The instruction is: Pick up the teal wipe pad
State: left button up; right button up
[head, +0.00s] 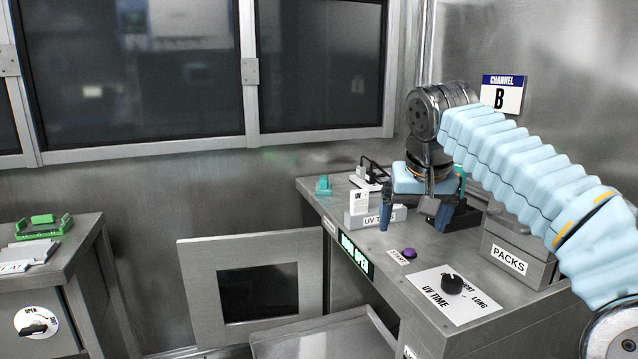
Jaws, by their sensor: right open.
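A small teal object (323,186), which looks like the wipe pad, sits at the back left corner of the metal bench (318,202). Another teal piece (460,178) shows partly behind my right gripper, by a dark holder; I cannot tell its full shape. My right gripper (414,214) points down over the bench, open, its fingers apart in front of the "UV T..." labelled block. It is to the right of the teal object at the corner and apart from it. My left gripper is out of view.
The labelled block (358,219) with a white card stands left of the gripper. A purple button (409,253), a black knob (452,284) and a PACKS box (512,262) are on the bench. An open metal door (198,290) stands at left, beside a cabinet (85,232) with a green tray.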

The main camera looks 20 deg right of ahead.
aim_at(323, 187)
jog(key=i, duration=1.8)
